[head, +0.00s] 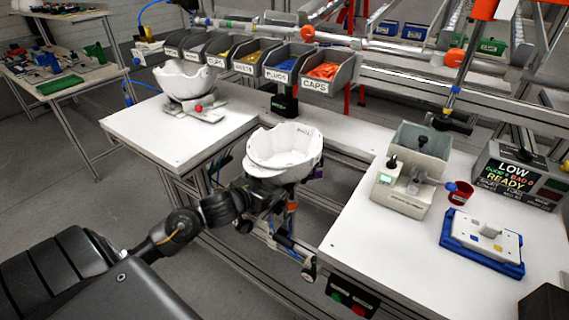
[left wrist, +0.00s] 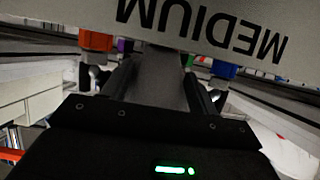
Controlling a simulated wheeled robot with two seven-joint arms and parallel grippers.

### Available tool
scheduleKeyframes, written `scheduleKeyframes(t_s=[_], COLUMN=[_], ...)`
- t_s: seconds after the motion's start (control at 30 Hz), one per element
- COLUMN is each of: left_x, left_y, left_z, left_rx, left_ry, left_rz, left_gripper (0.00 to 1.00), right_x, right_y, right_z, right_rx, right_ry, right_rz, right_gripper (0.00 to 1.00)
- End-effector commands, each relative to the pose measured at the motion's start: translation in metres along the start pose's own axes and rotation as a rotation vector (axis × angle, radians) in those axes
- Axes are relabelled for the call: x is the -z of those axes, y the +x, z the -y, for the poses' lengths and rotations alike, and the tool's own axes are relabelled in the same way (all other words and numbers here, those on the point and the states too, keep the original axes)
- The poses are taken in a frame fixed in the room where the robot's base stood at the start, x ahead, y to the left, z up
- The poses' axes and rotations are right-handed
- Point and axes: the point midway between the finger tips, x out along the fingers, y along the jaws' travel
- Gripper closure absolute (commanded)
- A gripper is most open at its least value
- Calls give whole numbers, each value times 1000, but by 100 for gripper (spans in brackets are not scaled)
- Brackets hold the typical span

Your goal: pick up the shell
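A white helmet shell (head: 285,150) with a jagged rim shows in the middle of the head view, over the gap between the two white benches. My left gripper (head: 268,190) is at its lower left side, close against it. In the left wrist view a pale surface (left wrist: 215,28) lettered MEDIUM fills the top and hides the fingertips. The left fingers (left wrist: 162,85) stand apart there, with grey between them. I cannot tell whether they touch the shell. A second white shell (head: 185,80) sits on a fixture on the left bench. My right gripper is not in view.
Labelled bins (head: 325,72) line the back of the benches. The right bench holds a grey machine (head: 412,165), a red cup (head: 460,192), a blue-edged plate (head: 483,245) and a READY display (head: 515,178). The left bench's front (head: 165,145) is clear.

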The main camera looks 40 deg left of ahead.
Motion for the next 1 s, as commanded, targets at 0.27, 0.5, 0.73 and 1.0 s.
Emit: scheduleKeyframes(t_s=[0.27,0.5,0.73,1.0], left_x=[1,3,14,46], left_y=[0,0,-5,-32], left_z=[0,0,0,11], left_rx=[0,0,0,2], left_ry=[-1,-1,0,6], left_rz=[-3,-6,-7,-3], left_gripper=[82,87,87,87], right_x=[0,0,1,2], right_y=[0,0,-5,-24], right_z=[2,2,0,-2], right_rx=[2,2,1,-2], right_ry=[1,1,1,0], right_rz=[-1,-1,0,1], right_gripper=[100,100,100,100])
